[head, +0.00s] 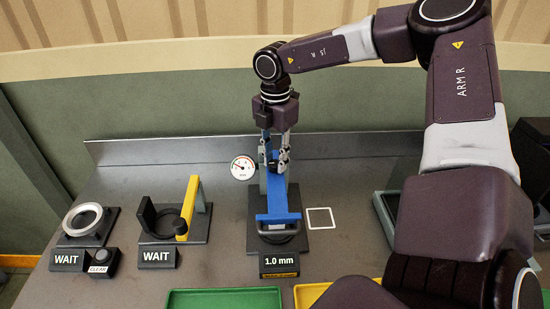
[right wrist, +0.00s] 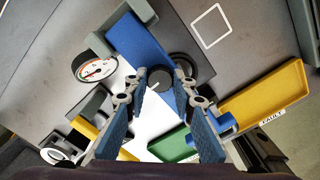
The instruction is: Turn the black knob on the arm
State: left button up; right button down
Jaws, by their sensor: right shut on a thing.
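The blue arm (head: 277,195) of the roller device runs front to back above a dark base, with a blue crosspiece at its front. It also shows in the right wrist view (right wrist: 138,45). The black knob (right wrist: 157,79) on it is round with a white pointer mark. My right gripper (head: 275,160) comes down from above at the arm's rear part. In the right wrist view its fingertips (right wrist: 158,84) are shut on the knob, one on each side. My left gripper is not in view.
A round dial gauge (head: 243,167) stands close left of my right gripper. A display (head: 279,262) reads 1.0 mm. Left are a yellow-handled fixture (head: 193,205) and a ring stand (head: 84,221), both with WAIT signs. Green (head: 222,299) and yellow trays (head: 308,294) lie at the front.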

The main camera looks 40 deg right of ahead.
jog(key=n+b, duration=0.1)
jog(key=b, duration=0.1)
jog(key=n+b, duration=0.1)
jog(key=b, duration=0.1)
jog(key=n+b, duration=0.2)
jog(key=shift+f, duration=0.25)
jog(key=n+b, duration=0.2)
jog(key=n, duration=0.1)
jog(key=shift+r+b, duration=0.1)
jog(key=shift+b, duration=0.2)
jog(key=shift+n+b, duration=0.5)
jog(key=shift+n, duration=0.4)
jog(key=n+b, duration=0.1)
jog(key=n, duration=0.1)
jog(key=shift+r+n, duration=0.1)
jog(key=shift+n, duration=0.3)
jog(key=n, duration=0.2)
jog(key=shift+n, duration=0.3)
jog(key=shift+r+n, duration=0.1)
jog(key=shift+n, duration=1.6)
jog(key=c, duration=1.6)
grip_release()
